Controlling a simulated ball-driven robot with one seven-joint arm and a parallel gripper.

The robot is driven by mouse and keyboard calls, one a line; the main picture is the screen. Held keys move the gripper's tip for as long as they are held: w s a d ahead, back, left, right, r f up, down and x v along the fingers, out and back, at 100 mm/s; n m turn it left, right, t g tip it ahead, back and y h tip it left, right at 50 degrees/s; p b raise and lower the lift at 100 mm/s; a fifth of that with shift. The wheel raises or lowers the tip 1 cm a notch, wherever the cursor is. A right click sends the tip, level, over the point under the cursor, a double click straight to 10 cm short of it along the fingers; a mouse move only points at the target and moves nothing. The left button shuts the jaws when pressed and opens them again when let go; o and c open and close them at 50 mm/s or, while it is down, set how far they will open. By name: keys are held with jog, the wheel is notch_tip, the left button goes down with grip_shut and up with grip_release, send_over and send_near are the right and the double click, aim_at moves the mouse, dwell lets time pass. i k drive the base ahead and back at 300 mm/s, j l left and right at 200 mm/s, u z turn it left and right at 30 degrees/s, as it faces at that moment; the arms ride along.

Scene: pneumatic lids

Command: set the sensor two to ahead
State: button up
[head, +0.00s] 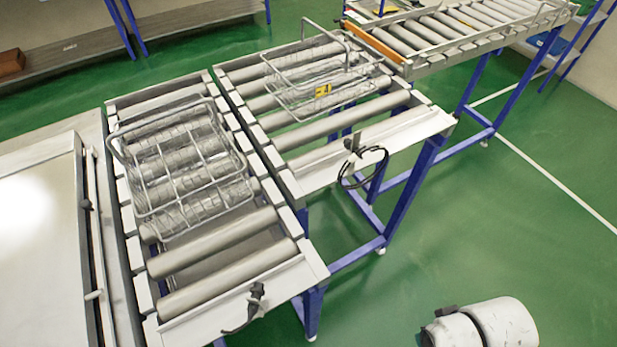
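Two small black sensors sit on the metal end plates of two roller conveyors. The near sensor (256,292) is on the end plate of the left conveyor, with a short black cable hanging down from it. The far sensor (352,141) is on the end plate of the middle conveyor, with a coiled black cable hanging below it. I see no number on either sensor, so I cannot tell which is sensor two. Both are too small to read which way they are set.
A wire basket (144,187) lies on the left conveyor (318,262). Another basket with a yellow tag (323,90) is on the middle conveyor (440,117). A third conveyor (400,62) stands at the back right. Green floor (480,220) is free at the right.

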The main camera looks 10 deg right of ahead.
aim_at(256, 307)
jog(key=u, duration=0.7)
